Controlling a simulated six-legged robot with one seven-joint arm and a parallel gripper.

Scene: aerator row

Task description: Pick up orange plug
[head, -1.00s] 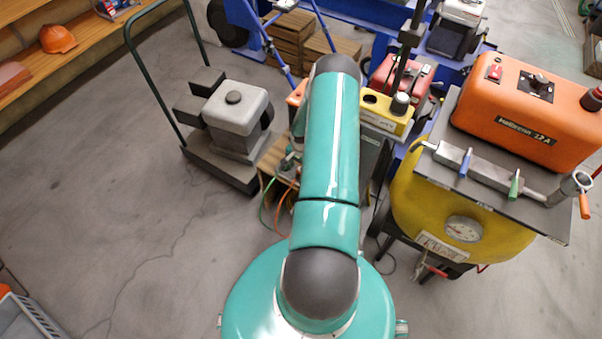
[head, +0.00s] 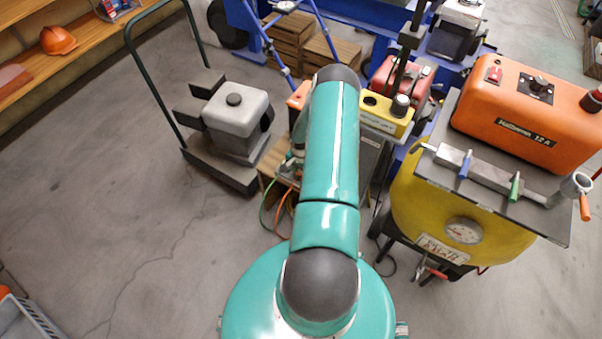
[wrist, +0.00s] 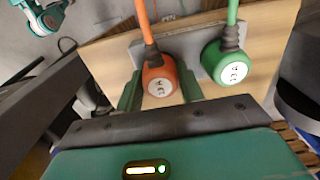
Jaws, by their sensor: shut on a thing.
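The orange plug (wrist: 159,77) is round with a white printed face and an orange cable rising from its dark collar. In the wrist view it sits between the two green fingers of my gripper (wrist: 160,88), which is shut on it. The green plug (wrist: 231,66), with its green cable, is beside it to the right, outside the fingers. Both plugs are in front of a grey bracket on a wooden board (wrist: 105,55); I cannot tell whether the orange one touches it.
In the head view a cart with a grey-topped machine (head: 236,112) stands left of my arm. A yellow tank (head: 420,205) with an orange box (head: 530,110) above it stands to the right. A yellow control box (head: 385,115) is just beyond the arm. The floor at left is open.

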